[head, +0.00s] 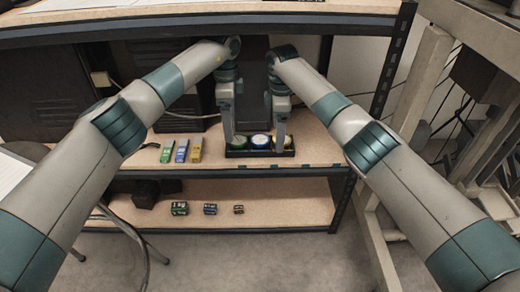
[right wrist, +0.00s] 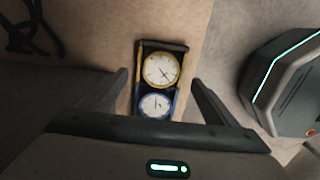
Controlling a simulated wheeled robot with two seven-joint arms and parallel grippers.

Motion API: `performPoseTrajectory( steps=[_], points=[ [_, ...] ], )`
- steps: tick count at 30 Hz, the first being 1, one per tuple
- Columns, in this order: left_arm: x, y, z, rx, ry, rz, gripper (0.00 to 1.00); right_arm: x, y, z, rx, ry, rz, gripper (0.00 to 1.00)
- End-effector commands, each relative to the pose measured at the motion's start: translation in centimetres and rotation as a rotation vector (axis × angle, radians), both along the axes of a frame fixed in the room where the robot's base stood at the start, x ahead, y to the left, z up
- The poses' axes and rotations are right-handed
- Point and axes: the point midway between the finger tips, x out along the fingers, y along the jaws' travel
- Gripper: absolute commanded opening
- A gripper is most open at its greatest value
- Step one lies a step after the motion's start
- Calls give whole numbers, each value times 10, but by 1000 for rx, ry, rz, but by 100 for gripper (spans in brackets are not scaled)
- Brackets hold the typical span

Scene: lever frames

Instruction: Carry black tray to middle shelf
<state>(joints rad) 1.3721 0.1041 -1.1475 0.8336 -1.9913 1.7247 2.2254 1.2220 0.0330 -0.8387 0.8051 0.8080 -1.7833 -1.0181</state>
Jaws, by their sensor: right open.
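The black tray (head: 260,154) lies on the middle shelf (head: 310,157), near its front edge. It holds three round dials; a yellow-rimmed one (right wrist: 161,70) and a blue-rimmed one (right wrist: 155,105) show in the right wrist view. My left gripper (head: 229,138) points down at the tray's left end; its jaw opening cannot be made out. My right gripper (head: 279,138) points down at the right end. In the right wrist view its fingers are apart, one on each side of the tray, with visible gaps. The near end of the tray is hidden by my gripper body.
Green, blue and yellow small items (head: 181,151) stand left of the tray. Small dark boxes (head: 210,209) stand on the lower shelf (head: 275,203). The top shelf (head: 200,14) overhangs, and a black post (head: 388,65) stands at right. Bare shelf lies right of the tray.

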Motion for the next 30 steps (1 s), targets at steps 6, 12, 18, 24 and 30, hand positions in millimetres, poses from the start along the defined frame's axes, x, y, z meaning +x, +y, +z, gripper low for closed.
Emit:
performPoseTrajectory(
  steps=[6,12,18,24,30],
  points=[
    [0,0,0,0,0,0,82,0,0,30,0,-1,-1,83],
    [0,0,0,0,0,0,82,0,0,41,0,0,-1,83],
    [0,0,0,0,0,0,82,0,0,41,0,0,-1,83],
    [0,0,0,0,0,0,82,0,0,41,0,0,-1,83],
    [-3,-7,-2,-23,9,-8,82,5,-2,41,7,-18,-4,83]
  ],
)
